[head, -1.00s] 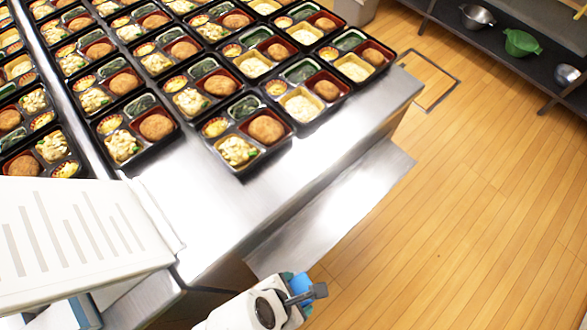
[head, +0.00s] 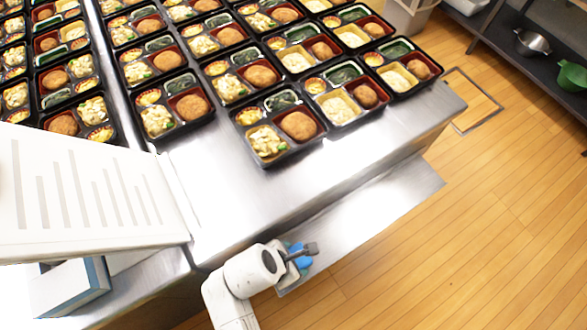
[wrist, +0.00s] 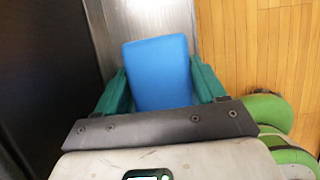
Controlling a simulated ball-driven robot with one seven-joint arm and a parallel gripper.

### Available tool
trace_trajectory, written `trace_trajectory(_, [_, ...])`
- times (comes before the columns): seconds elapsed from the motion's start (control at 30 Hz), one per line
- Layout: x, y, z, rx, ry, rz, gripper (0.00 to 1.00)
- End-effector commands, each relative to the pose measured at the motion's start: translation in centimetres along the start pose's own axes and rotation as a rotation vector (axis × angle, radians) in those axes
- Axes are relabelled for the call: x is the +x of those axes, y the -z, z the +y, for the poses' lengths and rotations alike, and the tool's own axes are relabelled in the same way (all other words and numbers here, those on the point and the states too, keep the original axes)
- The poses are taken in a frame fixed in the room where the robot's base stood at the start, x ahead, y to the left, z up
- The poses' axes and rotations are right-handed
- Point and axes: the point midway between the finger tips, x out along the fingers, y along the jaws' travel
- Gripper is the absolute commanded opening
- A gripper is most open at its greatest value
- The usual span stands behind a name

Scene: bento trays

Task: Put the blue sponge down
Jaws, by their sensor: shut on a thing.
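The blue sponge (wrist: 160,72) is a blue block held between the two green fingers of my gripper (wrist: 162,85) in the wrist view. My gripper is shut on it. In the head view, my gripper (head: 299,258) is at the bottom centre, beside the front edge of the steel counter, and a bit of the blue sponge (head: 300,262) shows there. A lower steel shelf (head: 385,205) lies under the counter, and the gripper is over or close to its near end. I cannot tell whether the sponge touches the shelf.
Many filled bento trays (head: 271,143) stand in rows on the steel counter (head: 215,190). A white panel with grey bars (head: 90,190) is at the left. The wooden floor (head: 450,260) at the right is clear. A dark shelf with bowls (head: 505,60) is at the upper right.

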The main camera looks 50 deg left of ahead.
Motion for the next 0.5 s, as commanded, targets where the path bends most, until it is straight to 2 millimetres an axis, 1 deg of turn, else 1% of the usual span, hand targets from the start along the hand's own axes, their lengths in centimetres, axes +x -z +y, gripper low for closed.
trace_trajectory(0.03, [0.6, -0.1, 0.3, 0.0, 0.0, -0.001, 0.45])
trace_trajectory(0.17, [1.4, -0.2, 0.7, 0.0, 0.0, 0.0, 0.45])
trace_trajectory(0.27, [2.3, -0.3, 1.1, 0.001, 0.001, 0.0, 0.45])
trace_trajectory(0.4, [4.2, 0.6, 1.0, -0.002, 0.001, 0.0, 0.45])
trace_trajectory(0.5, [4.8, 0.8, 1.0, -0.001, 0.0, 0.0, 0.45])
